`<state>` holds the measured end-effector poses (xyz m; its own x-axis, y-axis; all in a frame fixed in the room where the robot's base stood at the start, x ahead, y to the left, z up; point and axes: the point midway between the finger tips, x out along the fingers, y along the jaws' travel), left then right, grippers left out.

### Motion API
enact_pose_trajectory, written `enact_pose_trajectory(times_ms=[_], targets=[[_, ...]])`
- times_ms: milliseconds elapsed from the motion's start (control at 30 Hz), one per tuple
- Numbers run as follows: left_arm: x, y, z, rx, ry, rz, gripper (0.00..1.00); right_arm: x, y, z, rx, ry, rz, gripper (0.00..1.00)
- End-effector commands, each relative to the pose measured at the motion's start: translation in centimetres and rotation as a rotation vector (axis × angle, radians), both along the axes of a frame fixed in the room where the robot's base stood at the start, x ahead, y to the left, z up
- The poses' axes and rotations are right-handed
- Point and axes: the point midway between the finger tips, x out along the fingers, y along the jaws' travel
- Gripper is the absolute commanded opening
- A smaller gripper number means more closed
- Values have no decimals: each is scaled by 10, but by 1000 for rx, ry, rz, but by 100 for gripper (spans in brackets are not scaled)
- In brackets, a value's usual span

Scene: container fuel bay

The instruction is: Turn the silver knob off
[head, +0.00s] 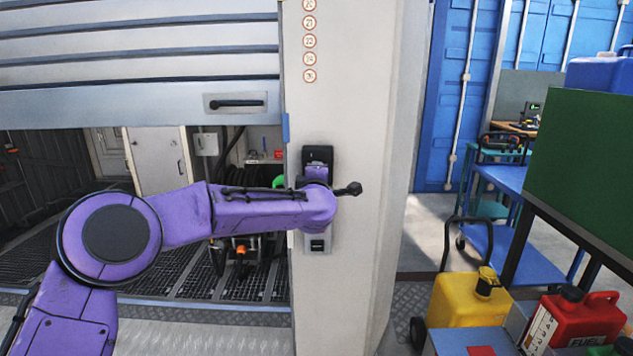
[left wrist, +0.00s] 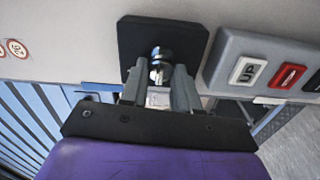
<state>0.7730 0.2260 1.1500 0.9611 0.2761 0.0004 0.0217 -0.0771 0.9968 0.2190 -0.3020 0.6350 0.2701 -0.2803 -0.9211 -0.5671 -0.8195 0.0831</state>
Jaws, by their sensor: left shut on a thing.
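The silver knob (left wrist: 160,66) sits on a black square plate (left wrist: 135,45) fixed to the pale pillar. In the left wrist view, the two grey fingers of my left gripper (left wrist: 160,88) are closed around the knob, one on each side. In the head view, the black plate (head: 318,155) shows just above my left gripper (head: 317,174); the purple wrist hides the knob there. The knob's exact angle is hard to tell. My right gripper is in neither view.
A grey button box with a white UP button (left wrist: 248,70) and a red button (left wrist: 287,77) is beside the plate. A ribbed shutter (head: 140,50) is left of the pillar (head: 355,90). A yellow can (head: 465,300) and red fuel can (head: 575,318) stand at lower right.

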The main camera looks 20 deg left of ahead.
Motion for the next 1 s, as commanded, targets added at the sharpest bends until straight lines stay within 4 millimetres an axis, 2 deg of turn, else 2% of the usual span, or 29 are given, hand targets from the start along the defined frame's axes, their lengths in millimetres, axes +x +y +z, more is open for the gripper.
enact_pose_trajectory(times_ms=[200,767,800,833,867,1000], targets=[[0,0,-1,-68,-20,1,0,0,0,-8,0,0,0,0],[0,0,0,-93,-26,1,0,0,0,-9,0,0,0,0],[0,0,0,-93,-27,1,43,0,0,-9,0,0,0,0],[0,0,0,-93,-26,1,53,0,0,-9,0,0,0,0],[0,0,0,-93,-26,1,56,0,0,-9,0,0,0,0],[0,0,0,-93,-26,1,56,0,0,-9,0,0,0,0]])
